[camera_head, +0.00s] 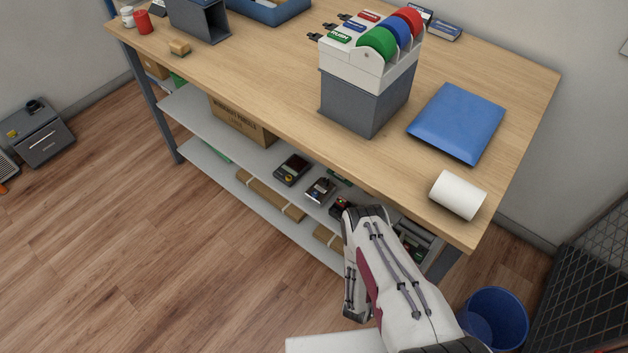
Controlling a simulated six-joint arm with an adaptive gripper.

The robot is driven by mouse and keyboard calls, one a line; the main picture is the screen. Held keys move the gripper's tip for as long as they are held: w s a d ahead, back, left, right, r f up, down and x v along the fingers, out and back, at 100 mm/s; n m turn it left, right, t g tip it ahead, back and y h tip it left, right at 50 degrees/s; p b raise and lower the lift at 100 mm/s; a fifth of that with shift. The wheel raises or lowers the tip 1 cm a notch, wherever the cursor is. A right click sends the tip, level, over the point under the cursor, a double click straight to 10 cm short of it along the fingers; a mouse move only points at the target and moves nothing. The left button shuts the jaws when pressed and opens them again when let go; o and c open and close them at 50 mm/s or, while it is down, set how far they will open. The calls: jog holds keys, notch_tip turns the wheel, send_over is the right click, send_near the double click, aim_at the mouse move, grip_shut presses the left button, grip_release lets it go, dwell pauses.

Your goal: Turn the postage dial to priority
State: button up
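I cannot make out a postage dial or a priority mark in the head view. Several small dark devices lie on the shelf under the bench, among them one with a dark screen and a small knob (291,169) and a grey one beside it (320,190). Their markings are too small to read. My arm's white and maroon links rise from the bottom right in front of the bench's right end and hide part of the shelf. I cannot make out my gripper's fingers.
On the wooden bench (270,95) stand a grey dispenser (365,100) with green, blue and red rolls, a blue padded envelope (457,122) and a white paper roll (458,195). A blue bin (495,318) stands at the bottom right. The floor at left is largely clear.

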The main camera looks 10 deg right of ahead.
jog(key=shift+s+a, duration=0.25)
jog(key=shift+s, duration=0.05)
jog(key=s+a, duration=0.1)
jog(key=a, duration=0.1)
jog(key=s+a+r, duration=0.1)
jog(key=s, duration=0.1)
jog(key=shift+s+a+r, duration=0.15)
jog(key=shift+s+a, duration=0.15)
jog(key=shift+a, duration=0.1)
jog(key=w+a+r, duration=0.1)
jog(key=w+a, duration=0.1)
jog(key=w, duration=0.1)
jog(key=w+a+r+g+y, duration=0.1)
jog(key=w+a, duration=0.1)
jog(key=w, duration=0.2)
jog(key=w+a+r+n+g, duration=0.1)
jog(key=w+a, duration=0.1)
jog(key=w, duration=0.2)
jog(key=shift+w+a+r, duration=0.2)
jog(key=shift+w+a, duration=0.05)
jog(key=w+a+r+n+y, duration=0.2)
jog(key=w+a+r+y, duration=0.1)
jog(key=a, duration=0.3)
jog(key=w+a+r+n+g+y, duration=0.1)
jog(key=w+a+r+n+y, duration=0.1)
jog(key=w+a+r, duration=0.2)
jog(key=shift+w+a+y, duration=0.4)
jog(key=shift+w+a, duration=0.4)
jog(key=shift+a, duration=0.7)
